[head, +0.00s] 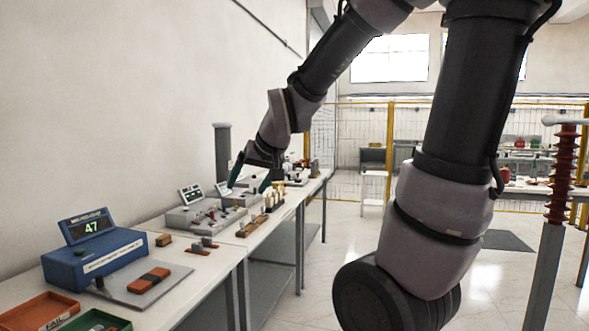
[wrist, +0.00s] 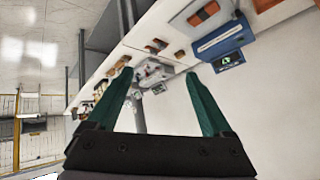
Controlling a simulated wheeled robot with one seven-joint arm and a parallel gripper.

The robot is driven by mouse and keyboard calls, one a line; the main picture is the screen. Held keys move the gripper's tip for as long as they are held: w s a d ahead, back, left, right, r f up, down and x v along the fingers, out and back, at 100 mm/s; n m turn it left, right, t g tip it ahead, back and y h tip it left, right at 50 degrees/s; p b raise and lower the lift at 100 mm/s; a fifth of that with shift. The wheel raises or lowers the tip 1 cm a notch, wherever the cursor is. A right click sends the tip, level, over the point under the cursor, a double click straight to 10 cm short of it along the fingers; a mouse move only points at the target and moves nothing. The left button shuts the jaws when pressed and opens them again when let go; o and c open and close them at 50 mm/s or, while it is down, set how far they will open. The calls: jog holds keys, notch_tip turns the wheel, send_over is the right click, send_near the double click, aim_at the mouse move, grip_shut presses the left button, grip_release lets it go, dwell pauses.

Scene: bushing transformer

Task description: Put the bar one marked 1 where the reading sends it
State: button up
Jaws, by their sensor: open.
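The blue tester (head: 92,250) stands at the near left of the bench, and its display (head: 90,226) reads 47. An orange-brown bar (head: 150,280) with a dark middle lies on the tester's grey plate (head: 122,293); I cannot read any mark 1 on it. A red tray (head: 40,311) labelled FAIL and a green tray (head: 98,321) are at the bottom left, partly cut off. My gripper (head: 252,181) is open and empty, above the far part of the bench, away from the bar. Its fingers spread wide in the wrist view (wrist: 158,84), where the tester (wrist: 222,40) also shows.
A small brown block (head: 163,240) and dark red pieces (head: 203,244) lie beyond the tester. Grey instruments (head: 205,215) and a row of small parts (head: 262,220) fill the farther bench. A ribbed red-brown bushing (head: 563,175) stands at the right. Open floor lies right of the bench.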

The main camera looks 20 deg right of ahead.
jog(key=s+d+r+m, duration=0.1)
jog(key=s+d+r, duration=0.1)
jog(key=s, duration=0.5)
jog(key=s+d+r+m+g, duration=0.1)
jog(key=s+d+r+m, duration=0.1)
jog(key=s, duration=0.5)
jog(key=shift+d+r, duration=0.55)
jog(key=shift+d, duration=0.4)
jog(key=shift+w, duration=0.1)
